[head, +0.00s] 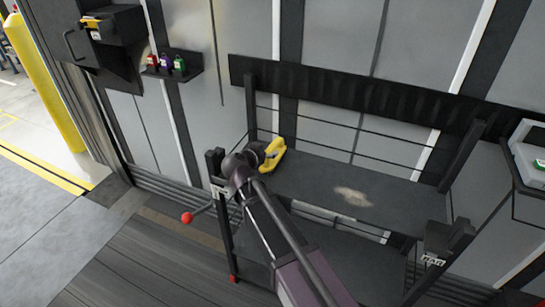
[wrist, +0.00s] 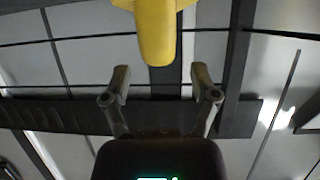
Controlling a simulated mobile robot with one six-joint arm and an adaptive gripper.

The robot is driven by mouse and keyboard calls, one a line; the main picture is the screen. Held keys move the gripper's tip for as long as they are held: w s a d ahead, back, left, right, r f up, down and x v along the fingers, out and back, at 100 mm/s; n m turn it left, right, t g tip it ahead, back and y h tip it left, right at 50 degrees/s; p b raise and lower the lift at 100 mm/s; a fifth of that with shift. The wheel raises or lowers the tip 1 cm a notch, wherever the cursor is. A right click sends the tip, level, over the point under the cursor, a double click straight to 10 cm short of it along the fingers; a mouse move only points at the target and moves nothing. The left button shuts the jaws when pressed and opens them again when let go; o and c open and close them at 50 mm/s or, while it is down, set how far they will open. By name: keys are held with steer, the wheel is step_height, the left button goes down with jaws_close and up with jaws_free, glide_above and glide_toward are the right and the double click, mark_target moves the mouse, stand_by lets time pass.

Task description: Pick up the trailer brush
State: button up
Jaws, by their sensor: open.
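The trailer brush (head: 274,153), of which I see a yellow handle-like part, is at the left end of the dark shelf (head: 310,180). Its bristles are not visible. My gripper (head: 262,154) is right at it in the head view, and my own arm hides part of that area. In the wrist view the yellow part (wrist: 156,38) comes down from the top edge, lined up with the gap between my two fingers (wrist: 164,85). The fingers are spread apart and nothing is held between them.
A pale dusty patch (head: 352,196) lies on the otherwise bare shelf. A dark rail (head: 340,92) runs along the wall behind. Red, purple and green padlocks (head: 166,62) sit on a small wall ledge. A red-knobbed lever (head: 187,217) sticks out at the shelf's left post.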

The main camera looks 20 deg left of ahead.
mark_target(278, 144)
steer(key=shift+b+x, duration=0.95)
steer(key=shift+x, duration=1.65)
steer(key=shift+c, duration=0.2)
jaws_close()
